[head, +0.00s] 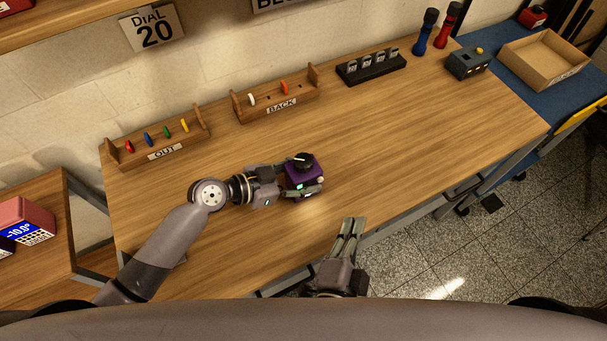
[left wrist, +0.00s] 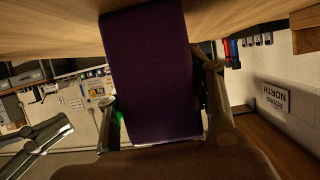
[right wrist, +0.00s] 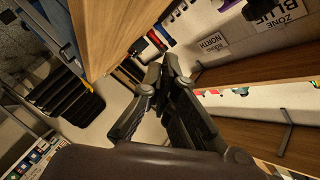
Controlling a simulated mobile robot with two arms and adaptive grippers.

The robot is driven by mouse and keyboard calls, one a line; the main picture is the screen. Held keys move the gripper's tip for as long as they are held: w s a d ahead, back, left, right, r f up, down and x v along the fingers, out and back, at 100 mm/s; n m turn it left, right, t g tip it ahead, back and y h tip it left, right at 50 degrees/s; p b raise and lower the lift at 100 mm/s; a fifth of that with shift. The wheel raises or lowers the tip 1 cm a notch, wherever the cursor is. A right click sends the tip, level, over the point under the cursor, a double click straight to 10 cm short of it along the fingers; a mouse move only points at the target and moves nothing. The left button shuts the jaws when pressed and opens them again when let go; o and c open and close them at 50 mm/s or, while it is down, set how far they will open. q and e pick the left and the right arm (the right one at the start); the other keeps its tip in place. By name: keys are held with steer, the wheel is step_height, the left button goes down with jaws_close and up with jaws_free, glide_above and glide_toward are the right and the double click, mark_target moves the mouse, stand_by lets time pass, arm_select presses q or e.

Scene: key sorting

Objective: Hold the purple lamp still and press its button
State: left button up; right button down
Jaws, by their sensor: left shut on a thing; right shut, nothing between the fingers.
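The purple lamp (head: 298,175) stands on the wooden table near its middle, with a black round part and a small pale knob on its top. My left gripper (head: 300,184) is shut on the lamp from the left. In the left wrist view the lamp's purple side (left wrist: 152,75) fills the space between the fingers. My right gripper (head: 352,226) is shut and empty, to the lower right of the lamp, over the table's front edge and apart from the lamp. In the right wrist view its fingers (right wrist: 165,88) are together. I cannot tell which part of the lamp is its button.
The OUT rack (head: 160,140) and BACK rack (head: 277,98) with coloured keys stand along the back. A black holder (head: 371,70), a blue torch (head: 424,32), a red torch (head: 446,27) and a dark box (head: 467,64) stand further right. The table right of the lamp is clear.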

mark_target(320, 180)
steer(key=shift+w+a+f, duration=0.1)
steer(key=shift+w+a, duration=0.55)
steer(key=shift+w, duration=0.65)
steer(key=shift+w+a+f, duration=0.15)
steer(key=shift+w+a, duration=0.55)
steer(key=shift+w, duration=0.55)
steer(key=shift+w+a+f, duration=0.1)
steer(key=shift+w+a, duration=0.55)
steer(key=shift+w, duration=0.65)
steer(key=shift+w+a, duration=0.2)
steer(key=shift+w, duration=0.2)
steer(key=shift+w+a, duration=0.1)
steer(key=shift+w, duration=0.1)
steer(key=shift+s+d, duration=0.3)
steer(key=shift+s, duration=0.35)
